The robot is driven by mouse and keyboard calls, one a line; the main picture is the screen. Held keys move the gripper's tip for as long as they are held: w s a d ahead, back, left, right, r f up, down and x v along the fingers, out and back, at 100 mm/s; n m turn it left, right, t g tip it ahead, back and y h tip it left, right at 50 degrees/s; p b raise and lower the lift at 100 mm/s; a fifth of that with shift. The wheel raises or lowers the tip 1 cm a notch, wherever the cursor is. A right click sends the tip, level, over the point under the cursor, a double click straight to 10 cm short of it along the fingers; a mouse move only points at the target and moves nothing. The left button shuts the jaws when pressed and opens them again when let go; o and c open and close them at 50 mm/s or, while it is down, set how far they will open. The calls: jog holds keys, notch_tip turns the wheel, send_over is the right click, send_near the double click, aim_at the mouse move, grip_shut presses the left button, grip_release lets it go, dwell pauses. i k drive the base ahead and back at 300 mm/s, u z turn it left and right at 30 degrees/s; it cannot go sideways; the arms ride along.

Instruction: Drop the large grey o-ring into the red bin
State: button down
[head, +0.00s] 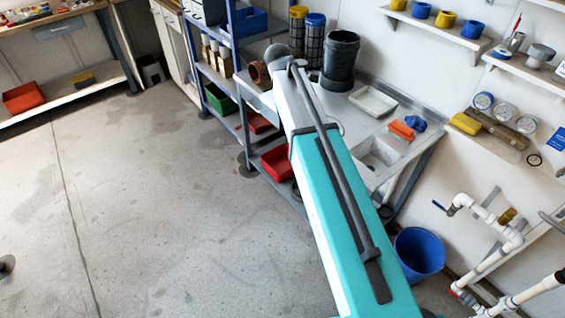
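My gripper is not visible; my white and teal arm reaches up the middle of the head view to a grey joint, and what lies beyond it is hidden. I cannot make out a large grey o-ring for certain. A small dark ring (534,160) shows against the right wall, but its size and colour are hard to judge. Several red containers are in view. One red bin (277,164) is low under the sink bench, partly behind my arm. Another red tray (259,122) is on the blue rack, and a red bin (23,97) sits on the low shelf at left.
The sink bench (408,128) holds a dark cylinder (340,60), a white tray (372,101) and orange and blue items. A blue bucket (419,254) stands on the floor beside white pipes (487,214). The floor (140,200) at left is mostly clear.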

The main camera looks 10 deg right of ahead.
aim_at(284, 168)
jog(key=i, duration=0.85)
